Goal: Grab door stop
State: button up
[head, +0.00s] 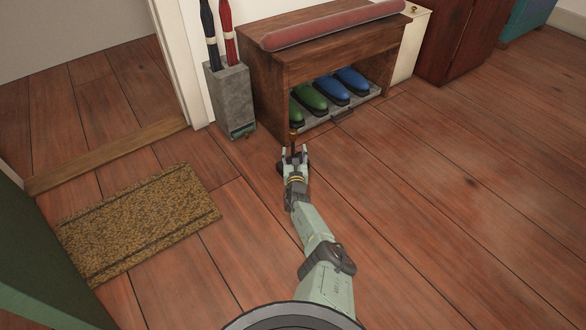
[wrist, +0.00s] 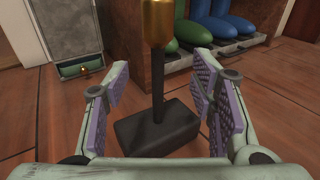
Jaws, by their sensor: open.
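The door stop stands upright on the wooden floor. In the wrist view it has a dark block base (wrist: 157,130), a thin black stem and a brass knob (wrist: 157,20) on top. In the head view its brass top (head: 293,134) shows just beyond my gripper (head: 294,158), in front of the shoe bench. My gripper is open, and in the wrist view its purple-padded fingers (wrist: 160,95) stand to either side of the stem. I see a gap between each pad and the stem. My gripper hides most of the door stop in the head view.
A wooden shoe bench (head: 275,75) with a red cushion (head: 330,24) holds green and blue shoes (head: 312,96) right behind. A grey umbrella stand (head: 232,100) with two umbrellas is at its left. A brown doormat (head: 138,222) lies left. The floor at right is clear.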

aim_at(292, 143)
jog(key=w+b, duration=0.4)
jog(key=w, duration=0.1)
jog(key=shift+a+r+b, duration=0.1)
jog(key=shift+a+b, duration=0.1)
jog(key=shift+b, duration=0.15)
jog(key=shift+w+r, duration=0.15)
jog(key=shift+w, duration=0.15)
jog(key=shift+r, duration=0.1)
jog(key=shift+c, duration=0.3)
jog(key=shift+a, duration=0.1)
grip_shut()
jog(key=shift+a, duration=0.1)
